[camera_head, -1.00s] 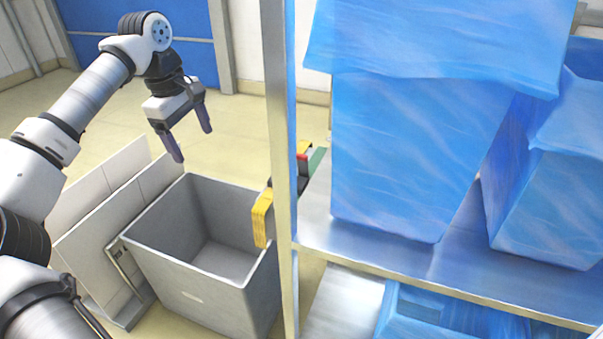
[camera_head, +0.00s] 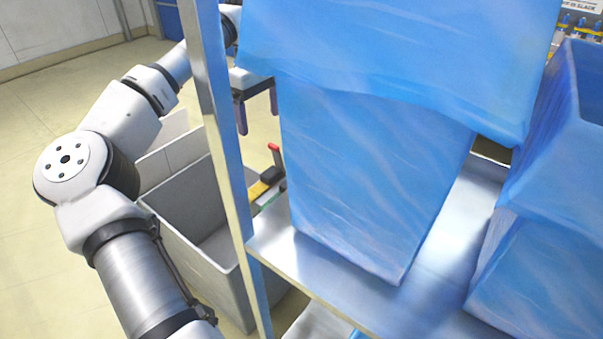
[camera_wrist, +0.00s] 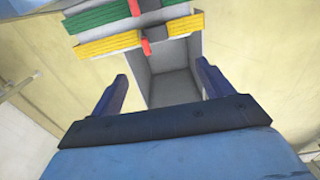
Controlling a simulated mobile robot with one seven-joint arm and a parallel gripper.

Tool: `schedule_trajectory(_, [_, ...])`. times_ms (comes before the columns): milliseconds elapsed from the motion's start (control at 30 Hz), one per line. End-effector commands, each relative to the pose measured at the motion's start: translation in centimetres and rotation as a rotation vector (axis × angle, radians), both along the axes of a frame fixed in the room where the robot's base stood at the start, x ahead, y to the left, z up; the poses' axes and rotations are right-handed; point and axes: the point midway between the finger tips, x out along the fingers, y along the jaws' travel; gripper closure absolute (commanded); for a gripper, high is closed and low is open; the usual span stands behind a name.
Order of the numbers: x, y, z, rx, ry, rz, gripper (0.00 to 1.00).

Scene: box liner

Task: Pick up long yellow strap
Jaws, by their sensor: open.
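A yellow strap (camera_wrist: 108,44) lies near the top of the wrist view, with a dark buckle and a red tab beside it. More yellow webbing (camera_wrist: 186,25) shows right of the buckle. I cannot tell whether both are one strap. In the head view, a little yellow webbing (camera_head: 258,189) shows by a red handle, partly hidden by the blue-lined box. My gripper (camera_wrist: 162,70) is open and empty, its fingers apart and pointing towards the straps. In the head view my gripper (camera_head: 258,122) is above the bin area, apart from the straps.
A green strap (camera_wrist: 98,18) lies beyond the yellow one. A grey open bin (camera_head: 185,240) stands on the floor below. A metal post (camera_head: 222,150) and a blue-lined box (camera_head: 365,180) on a metal shelf (camera_head: 445,240) stand close to the right of my arm.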

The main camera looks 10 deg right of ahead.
Motion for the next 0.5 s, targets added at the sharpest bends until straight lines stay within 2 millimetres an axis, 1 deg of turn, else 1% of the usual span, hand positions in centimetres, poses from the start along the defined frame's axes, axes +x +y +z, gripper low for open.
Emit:
schedule_trajectory(167, [0.0, 0.1, -0.1, 0.001, 0.001, 0.001, 0.20])
schedule_trajectory(233, [0.0, 0.1, -0.7, 0.002, 0.002, 0.001, 0.20])
schedule_trajectory(367, [0.0, 0.0, -3.0, -0.001, 0.004, 0.000, 0.20])
schedule_trajectory(500, [-0.1, 0.0, -5.8, 0.000, 0.003, 0.000, 0.20])
